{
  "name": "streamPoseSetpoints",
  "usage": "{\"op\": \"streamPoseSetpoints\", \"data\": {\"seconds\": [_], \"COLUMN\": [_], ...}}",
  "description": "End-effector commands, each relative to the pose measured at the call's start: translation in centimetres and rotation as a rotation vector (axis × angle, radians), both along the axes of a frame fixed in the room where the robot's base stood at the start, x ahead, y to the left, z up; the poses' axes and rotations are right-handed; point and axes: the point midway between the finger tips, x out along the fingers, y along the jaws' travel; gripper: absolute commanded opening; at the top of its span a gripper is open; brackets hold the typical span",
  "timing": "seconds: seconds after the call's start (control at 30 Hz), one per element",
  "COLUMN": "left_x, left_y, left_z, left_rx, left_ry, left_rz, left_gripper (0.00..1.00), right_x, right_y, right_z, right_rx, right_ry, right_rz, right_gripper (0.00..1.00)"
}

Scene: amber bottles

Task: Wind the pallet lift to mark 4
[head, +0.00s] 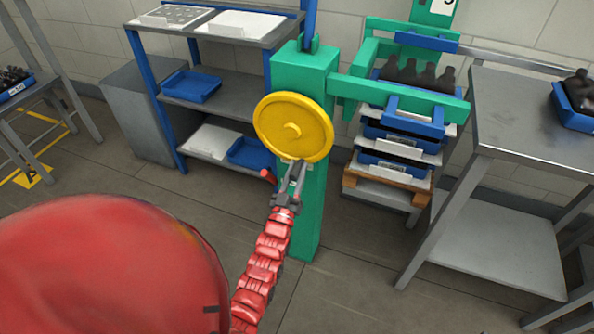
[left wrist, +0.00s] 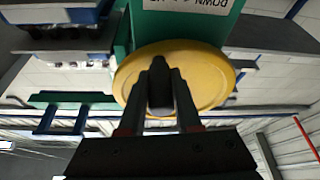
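The yellow handwheel (head: 293,127) is on the green lift post (head: 312,200) in the head view. It also fills the middle of the left wrist view (left wrist: 205,75). My left gripper (head: 297,168) is at the wheel's lower rim. In the left wrist view its fingers (left wrist: 160,95) close on both sides of the wheel's dark handle (left wrist: 160,85). The lift's green carriage (head: 400,90) reaches right from the post, around a stack of blue crates (head: 400,135) with dark bottles in the top one. A number plate (head: 444,5) is cut off by the top edge. My right gripper is not in view.
A shelf unit (head: 215,105) with blue and white trays stands left of the post. A metal table (head: 530,115) with a blue crate of bottles (head: 575,105) stands at the right. A small red part (head: 267,175) shows left of the post. The floor before the post is clear.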

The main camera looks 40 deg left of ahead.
Motion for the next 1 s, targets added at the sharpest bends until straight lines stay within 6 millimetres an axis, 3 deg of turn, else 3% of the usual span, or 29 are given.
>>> {"op": "streamPoseSetpoints", "data": {"seconds": [0.03,0.13,1.0], "left_x": [0.0,-0.01,-0.03], "left_y": [0.01,0.01,0.01], "left_z": [0.0,-0.01,0.0], "left_rx": [0.0,0.0,0.0], "left_ry": [0.0,0.0,0.0], "left_rz": [0.0,0.0,0.0], "left_gripper": [0.15,0.0,0.0], "right_x": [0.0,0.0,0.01], "right_y": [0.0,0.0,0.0], "right_z": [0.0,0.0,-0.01], "right_rx": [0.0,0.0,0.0], "right_ry": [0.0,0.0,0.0], "right_rz": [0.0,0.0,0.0], "right_gripper": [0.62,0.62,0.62]}}
